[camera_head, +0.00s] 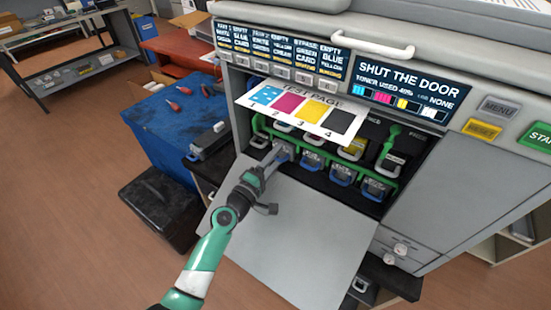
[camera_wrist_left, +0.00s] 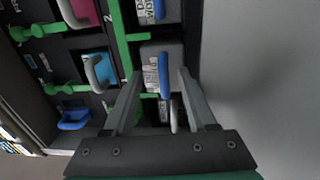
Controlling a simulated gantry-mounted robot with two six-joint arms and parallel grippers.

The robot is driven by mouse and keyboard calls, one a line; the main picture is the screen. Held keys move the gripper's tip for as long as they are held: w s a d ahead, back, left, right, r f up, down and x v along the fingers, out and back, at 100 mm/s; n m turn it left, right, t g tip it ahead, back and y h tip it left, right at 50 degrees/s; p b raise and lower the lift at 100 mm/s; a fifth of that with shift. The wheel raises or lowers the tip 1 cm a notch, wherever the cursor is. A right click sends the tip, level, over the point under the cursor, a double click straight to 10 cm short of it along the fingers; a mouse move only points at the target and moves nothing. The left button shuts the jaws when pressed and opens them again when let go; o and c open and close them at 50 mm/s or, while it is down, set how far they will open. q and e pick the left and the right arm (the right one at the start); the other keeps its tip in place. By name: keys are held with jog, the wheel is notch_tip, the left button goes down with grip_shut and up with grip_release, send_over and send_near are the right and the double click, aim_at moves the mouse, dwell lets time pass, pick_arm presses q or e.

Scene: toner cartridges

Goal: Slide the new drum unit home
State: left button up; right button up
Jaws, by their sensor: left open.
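The printer (camera_head: 430,140) has its front door (camera_head: 290,220) folded down. A row of grey drum units with blue handles sits in the lower part of the opening; one is the second drum unit (camera_head: 311,162). My left gripper (camera_head: 281,151) is at the leftmost drum unit. In the left wrist view, its open fingers (camera_wrist_left: 160,76) stand on either side of that grey drum unit's (camera_wrist_left: 148,52) blue handle (camera_wrist_left: 164,78). I cannot tell whether they touch the handle. A green bar (camera_wrist_left: 122,40) runs beside the drum units. My right gripper is out of view.
A printed test page (camera_head: 300,108) sticks out above the opening. Toner cartridges, one cyan (camera_wrist_left: 97,66), and green levers sit beside the drums. The display (camera_head: 405,88) reads "SHUT THE DOOR". A dark unit (camera_head: 207,140) lies at the blue-topped cart (camera_head: 165,125).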

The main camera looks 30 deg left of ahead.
pick_arm(q)
jog(key=shift+f, duration=0.45)
dwell(0.4)
jog(key=shift+s+a+r+p, duration=0.1)
jog(key=shift+s+r+p, duration=0.05)
jog(key=shift+s+p, duration=0.15)
jog(key=shift+s, duration=0.55)
jog(key=shift+s+a+p, duration=0.1)
jog(key=shift+s+p, duration=0.2)
jog(key=shift+p, duration=0.15)
jog(key=shift+s+a+p, duration=0.1)
jog(key=shift+s+p, duration=0.4)
jog(key=shift+s, duration=0.6)
jog(key=shift+s+f, duration=0.2)
jog(key=shift+s, duration=0.35)
jog(key=shift+s+a+r+p, duration=0.15)
jog(key=shift+s+p, duration=0.15)
jog(key=shift+s, duration=0.4)
